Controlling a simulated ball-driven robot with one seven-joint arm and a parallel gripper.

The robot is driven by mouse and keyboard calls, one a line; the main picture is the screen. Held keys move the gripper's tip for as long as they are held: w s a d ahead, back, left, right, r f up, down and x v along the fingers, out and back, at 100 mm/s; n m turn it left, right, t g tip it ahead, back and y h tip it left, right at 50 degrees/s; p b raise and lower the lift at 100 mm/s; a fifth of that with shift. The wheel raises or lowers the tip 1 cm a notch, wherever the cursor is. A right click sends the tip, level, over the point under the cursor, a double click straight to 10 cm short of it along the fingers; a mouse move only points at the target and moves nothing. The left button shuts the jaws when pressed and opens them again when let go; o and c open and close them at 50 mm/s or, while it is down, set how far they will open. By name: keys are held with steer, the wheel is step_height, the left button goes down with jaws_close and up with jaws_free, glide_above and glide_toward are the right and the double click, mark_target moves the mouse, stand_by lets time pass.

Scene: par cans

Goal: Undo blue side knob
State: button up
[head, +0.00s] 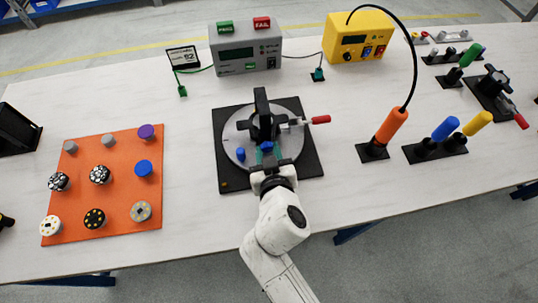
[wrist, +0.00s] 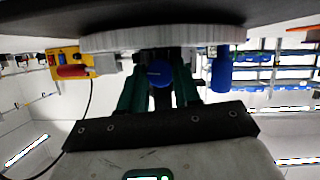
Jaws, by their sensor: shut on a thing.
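A fixture with a round grey plate (head: 236,134) on a black square base (head: 230,180) stands mid-table. A black yoke (head: 261,104) rises from its middle. One blue side knob (head: 267,146) faces me at the front of the yoke. In the wrist view this knob (wrist: 159,73) sits between my green fingers. My gripper (head: 268,152) is shut on it from the front; the fingers hide its sides. A second blue knob (head: 241,154) stands upright on the plate to the left, and it also shows in the wrist view (wrist: 221,70), outside my fingers.
A red-handled clamp (head: 319,120) sticks out at the fixture's right. An orange mat (head: 130,185) with several pucks lies left. A grey tester (head: 245,48) and a yellow box (head: 358,38) stand behind. An orange-handled tool (head: 391,125) stands right.

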steer(key=shift+n+b, duration=0.3)
steer(key=shift+n, duration=0.1)
stand_by(0.3)
steer(key=o, duration=0.8)
steer(key=v, duration=1)
steer(key=shift+s+a+r+b, duration=0.1)
steer(key=shift+s+a+b, duration=0.1)
steer(key=shift+s+b, duration=0.2)
